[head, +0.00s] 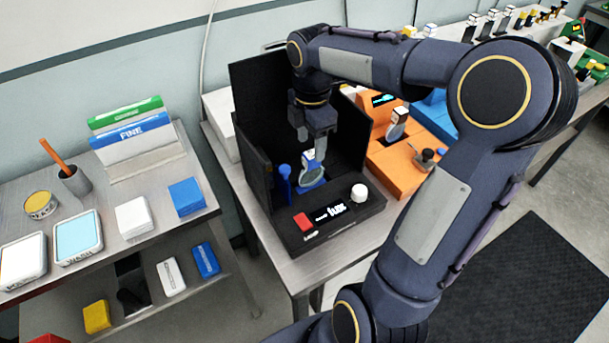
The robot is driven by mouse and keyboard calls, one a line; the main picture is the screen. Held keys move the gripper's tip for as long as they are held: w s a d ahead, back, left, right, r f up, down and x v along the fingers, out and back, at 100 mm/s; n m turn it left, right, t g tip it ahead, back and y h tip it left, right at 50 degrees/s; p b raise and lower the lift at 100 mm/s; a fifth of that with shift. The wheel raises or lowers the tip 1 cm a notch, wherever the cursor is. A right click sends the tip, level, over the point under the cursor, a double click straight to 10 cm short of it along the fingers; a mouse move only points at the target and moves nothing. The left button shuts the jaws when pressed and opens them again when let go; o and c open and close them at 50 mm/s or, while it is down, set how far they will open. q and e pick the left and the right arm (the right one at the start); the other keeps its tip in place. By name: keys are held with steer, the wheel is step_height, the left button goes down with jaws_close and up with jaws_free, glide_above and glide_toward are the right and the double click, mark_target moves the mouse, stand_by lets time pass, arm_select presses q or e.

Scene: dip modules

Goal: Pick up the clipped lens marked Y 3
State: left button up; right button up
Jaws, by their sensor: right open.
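My right gripper (318,138) reaches down into a black open-fronted box (257,90) from above. Its jaws are open, just above or around a clipped lens (310,172) with a blue ring and a pale tag at the top. I cannot tell from this view whether the jaws touch it, and I cannot read its mark. Another clipped lens (397,124) with a pale tag stands in the orange unit to the right. Several more tagged clips (490,24) stand on the far bench. My left gripper is not in view.
The box has side walls around the lens, a blue peg (285,186) at its left, and a front panel with a red button (302,221), a lit display and a white knob (359,192). A side table (150,233) with trays and blocks stands left.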

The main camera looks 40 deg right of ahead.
mark_target(311, 154)
step_height(311, 154, down, 5)
steer(key=shift+r, duration=0.1)
jaws_close()
stand_by(0.4)
